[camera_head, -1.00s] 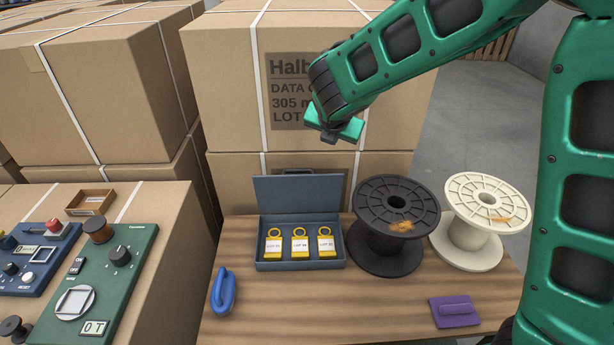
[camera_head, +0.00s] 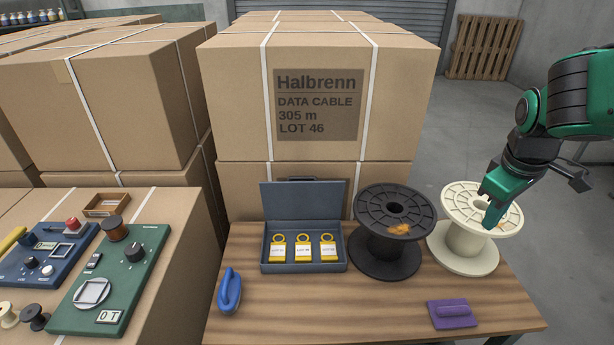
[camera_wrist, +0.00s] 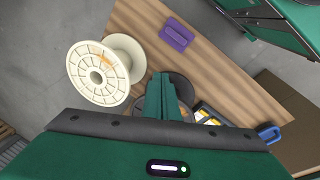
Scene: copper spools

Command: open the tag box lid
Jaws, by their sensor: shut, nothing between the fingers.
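The grey tag box (camera_head: 304,259) stands on the wooden table with its lid (camera_head: 302,200) raised upright at the back. Three yellow tags with white labels (camera_head: 303,250) lie inside it. In the wrist view part of the tag box (camera_wrist: 213,118) shows, the rest hidden behind my gripper. My green gripper (camera_head: 490,205) is shut and empty. In the head view it appears in front of the cream spool (camera_head: 466,243), well to the right of the box. In the wrist view its fingers (camera_wrist: 163,85) point toward the table, with the cream spool (camera_wrist: 103,78) at left.
A black spool (camera_head: 390,262) stands between the tag box and the cream spool. A blue handled object (camera_head: 229,291) lies front left, a purple block (camera_head: 452,314) front right. Large cartons (camera_head: 320,110) rise behind the table. The table's front middle is clear.

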